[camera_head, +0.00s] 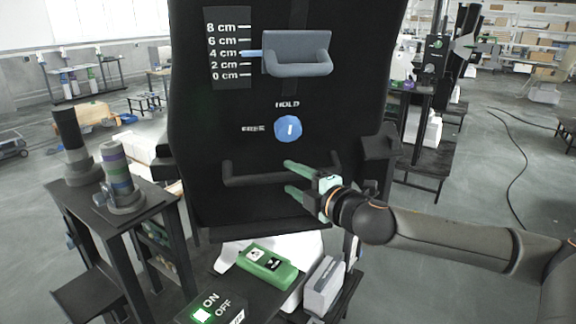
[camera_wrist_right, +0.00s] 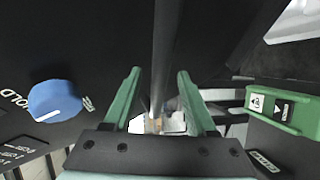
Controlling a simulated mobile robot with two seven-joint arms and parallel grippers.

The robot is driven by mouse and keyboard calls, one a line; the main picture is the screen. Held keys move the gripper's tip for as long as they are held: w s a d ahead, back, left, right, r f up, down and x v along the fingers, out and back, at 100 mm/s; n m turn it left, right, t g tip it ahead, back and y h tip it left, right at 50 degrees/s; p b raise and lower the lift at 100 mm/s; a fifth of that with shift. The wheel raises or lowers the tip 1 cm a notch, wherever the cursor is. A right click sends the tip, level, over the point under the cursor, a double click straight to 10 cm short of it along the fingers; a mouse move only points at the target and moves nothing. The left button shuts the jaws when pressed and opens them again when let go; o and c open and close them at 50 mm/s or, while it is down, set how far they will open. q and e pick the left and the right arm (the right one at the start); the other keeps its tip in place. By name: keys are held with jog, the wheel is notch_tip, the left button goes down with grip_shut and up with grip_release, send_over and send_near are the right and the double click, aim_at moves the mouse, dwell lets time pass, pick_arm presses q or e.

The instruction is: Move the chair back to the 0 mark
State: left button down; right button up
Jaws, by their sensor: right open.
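The black chair back (camera_head: 215,120) stands upright in front of me. Its scale (camera_head: 225,52) runs from 0 to 8 cm, and the light-blue pointer (camera_head: 252,53) is at the 4 cm mark. A grey bracket handle (camera_head: 297,55) sits beside the pointer. The blue knob (camera_head: 288,129) has its white line towards HOLD; it also shows in the right wrist view (camera_wrist_right: 55,100). My right gripper (camera_head: 291,178), with green fingers, is open at the lower black bar (camera_head: 240,180). In the right wrist view the bar (camera_wrist_right: 165,50) runs between the fingers. My left gripper is out of view.
Below the chair back are a green control box (camera_head: 267,265) and an ON/OFF panel (camera_head: 205,312) with a lit button. A dark stand (camera_head: 150,205) with cylindrical parts is at the left. Open floor (camera_head: 480,180) lies at the right, with a cable on it.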

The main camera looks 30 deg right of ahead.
jog(key=shift+w+f+p, duration=0.15)
jog(key=shift+w+p, duration=0.25)
jog(key=shift+w, duration=0.85)
jog(key=shift+c, duration=0.3)
grip_shut()
